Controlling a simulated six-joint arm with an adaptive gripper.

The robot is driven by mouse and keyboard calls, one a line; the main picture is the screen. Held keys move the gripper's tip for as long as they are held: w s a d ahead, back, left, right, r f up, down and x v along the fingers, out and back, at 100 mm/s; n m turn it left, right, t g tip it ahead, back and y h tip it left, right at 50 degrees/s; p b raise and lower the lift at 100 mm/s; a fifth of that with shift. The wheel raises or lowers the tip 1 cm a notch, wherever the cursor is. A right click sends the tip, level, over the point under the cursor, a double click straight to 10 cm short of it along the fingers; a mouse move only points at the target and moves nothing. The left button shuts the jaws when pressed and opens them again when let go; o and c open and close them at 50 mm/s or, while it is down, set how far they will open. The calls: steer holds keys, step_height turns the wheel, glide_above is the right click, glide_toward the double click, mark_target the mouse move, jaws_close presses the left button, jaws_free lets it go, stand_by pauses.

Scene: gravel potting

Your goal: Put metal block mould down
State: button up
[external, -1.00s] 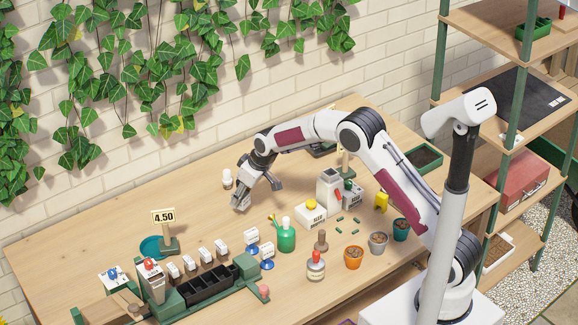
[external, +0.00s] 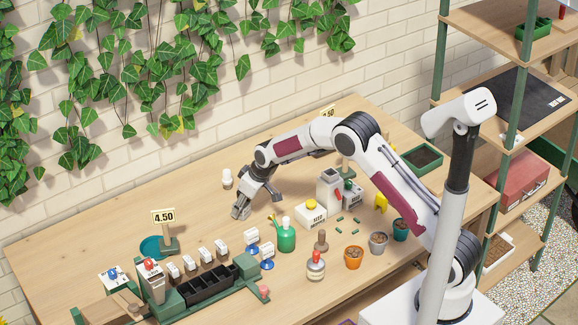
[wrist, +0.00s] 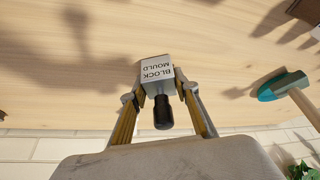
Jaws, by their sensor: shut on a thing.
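The metal block mould (wrist: 157,72) is a grey block with "BLOCK MOULD" lettering and a black handle, seen in the wrist view. My gripper (wrist: 160,96) is shut on it, with a finger on each side. In the external view my gripper (external: 241,209) points down, low over the bare middle of the table (external: 200,207) near the back wall. The mould is small there and mostly merges with the fingers. I cannot tell whether its underside touches the table.
A green bottle (external: 287,236) and a white box (external: 311,215) stand in front and to the right. A price sign (external: 165,218) stands to the left. Clear table lies left of my gripper.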

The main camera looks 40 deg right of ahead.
steer(key=shift+f, duration=0.1)
steer(key=o, duration=1.2)
steer(key=shift+o, duration=0.2)
steer(key=shift+v, duration=0.9)
steer(key=v, duration=1)
steer(key=shift+r, duration=0.2)
steer(key=shift+s, duration=0.1)
